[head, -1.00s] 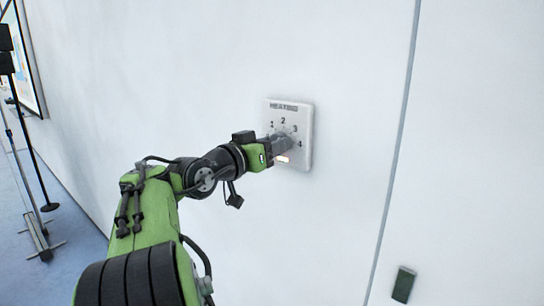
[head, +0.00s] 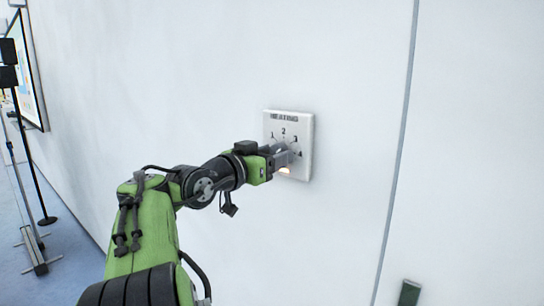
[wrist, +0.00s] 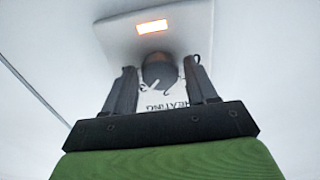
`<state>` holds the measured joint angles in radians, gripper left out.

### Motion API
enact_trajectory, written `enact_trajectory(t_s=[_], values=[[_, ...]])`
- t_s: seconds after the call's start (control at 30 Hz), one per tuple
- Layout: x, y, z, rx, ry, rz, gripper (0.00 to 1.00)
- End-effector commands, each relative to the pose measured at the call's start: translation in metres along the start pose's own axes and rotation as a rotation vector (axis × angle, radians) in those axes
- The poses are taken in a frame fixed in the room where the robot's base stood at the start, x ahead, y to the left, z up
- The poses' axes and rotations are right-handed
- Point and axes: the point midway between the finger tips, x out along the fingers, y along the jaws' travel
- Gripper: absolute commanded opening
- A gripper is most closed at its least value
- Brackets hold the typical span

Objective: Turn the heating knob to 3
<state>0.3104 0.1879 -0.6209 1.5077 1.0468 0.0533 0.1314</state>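My gripper (head: 286,155) reaches the panel from the left and hides most of the knob in the head view. In the wrist view my gripper's two fingers (wrist: 160,72) stand on either side of the knob, with a narrow gap showing on each side.
A small orange light (wrist: 152,27) glows on the panel. A dark green object (head: 410,293) is at the lower right on the wall. A seam (head: 402,130) runs down the wall to the right of the panel. A black stand (head: 35,165) is at the far left.

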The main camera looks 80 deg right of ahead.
Motion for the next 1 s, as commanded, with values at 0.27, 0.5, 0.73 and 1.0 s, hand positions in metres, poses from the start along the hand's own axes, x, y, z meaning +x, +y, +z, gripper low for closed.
enact_trajectory(t_s=[0.27, 0.5, 0.73, 1.0], values=[[0.000, 0.000, -0.001, 0.001, 0.002, 0.000, 0.71], [-0.024, -0.002, 0.000, 0.002, 0.001, -0.009, 0.71], [-0.085, -0.002, 0.000, 0.000, 0.002, -0.009, 0.71], [-0.109, -0.002, 0.001, 0.000, 0.003, -0.005, 0.71]])
